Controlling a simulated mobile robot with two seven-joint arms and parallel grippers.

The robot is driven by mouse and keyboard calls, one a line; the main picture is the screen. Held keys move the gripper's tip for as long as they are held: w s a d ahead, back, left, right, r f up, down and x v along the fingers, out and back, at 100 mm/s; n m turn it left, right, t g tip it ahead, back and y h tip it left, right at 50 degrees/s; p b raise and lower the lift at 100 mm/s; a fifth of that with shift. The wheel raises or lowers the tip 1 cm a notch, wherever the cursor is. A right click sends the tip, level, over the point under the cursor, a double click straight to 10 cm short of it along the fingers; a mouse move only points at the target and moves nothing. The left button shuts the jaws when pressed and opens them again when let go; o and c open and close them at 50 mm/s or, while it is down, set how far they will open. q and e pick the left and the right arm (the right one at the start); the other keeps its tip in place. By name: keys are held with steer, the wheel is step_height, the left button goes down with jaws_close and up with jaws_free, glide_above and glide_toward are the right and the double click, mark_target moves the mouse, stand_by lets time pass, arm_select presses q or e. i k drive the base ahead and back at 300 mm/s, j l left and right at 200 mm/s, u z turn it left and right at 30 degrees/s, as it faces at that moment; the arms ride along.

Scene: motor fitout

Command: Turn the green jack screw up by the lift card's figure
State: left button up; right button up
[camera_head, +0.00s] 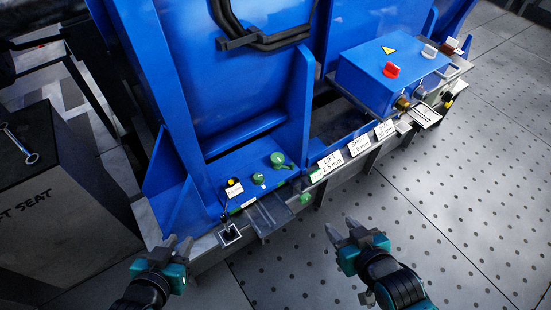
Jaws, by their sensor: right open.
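Green parts sit on the blue foot plate of the machine: a lever-like green piece (279,160) and a small round green knob (258,178). Another green piece (305,198) shows below the front rail. I cannot tell for sure which is the jack screw. The lift card (330,163) stands on the rail to their right and seems to read "LIFT 2.5 mm". My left gripper (178,243) is low left, apart from the machine, fingers slightly apart and empty. My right gripper (344,230) is open and empty over the floor, below and right of the green parts.
Two more white cards (359,145) (385,130) stand along the rail. A blue box (388,73) with a red knob (391,69) is at upper right. A dark cabinet (35,200) with a wrench (20,144) stands at left. The perforated floor (450,200) at right is clear.

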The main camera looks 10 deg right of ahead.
mark_target(277, 158)
steer(key=i+u, duration=0.15)
steer(key=u, duration=0.25)
steer(key=i+l+u, duration=0.1)
steer(key=u, duration=0.25)
steer(key=i+l+u, duration=0.1)
steer(key=u, duration=0.3)
